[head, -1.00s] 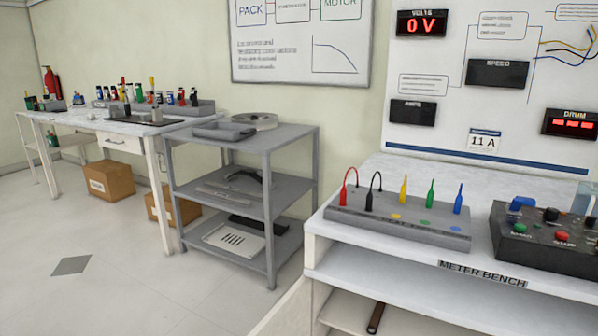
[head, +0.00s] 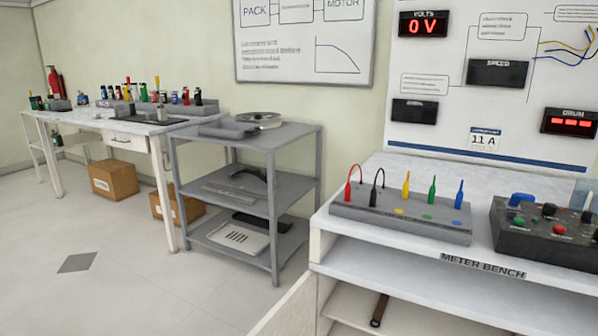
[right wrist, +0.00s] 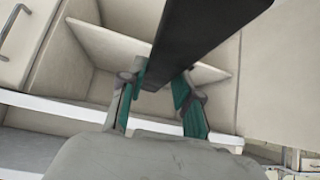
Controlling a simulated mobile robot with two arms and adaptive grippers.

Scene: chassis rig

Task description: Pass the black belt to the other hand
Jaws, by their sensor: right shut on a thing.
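The black belt (right wrist: 190,35) shows in the right wrist view as a broad, flat, dark band. It runs from between my right gripper's fingers up past the top edge of the picture. My right gripper (right wrist: 160,88) has teal pads on its fingers and is shut on the belt's near end. The belt's far end is out of the picture. Neither gripper shows in the head view, and my left gripper is in no frame.
The meter bench (head: 400,263) stands at right, with a grey lead block (head: 400,218) and a control box (head: 545,238) on top. A dark bar (head: 378,310) lies on its lower shelf. A grey shelf cart (head: 275,215) stands left of it. Open floor (head: 130,270) lies at left.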

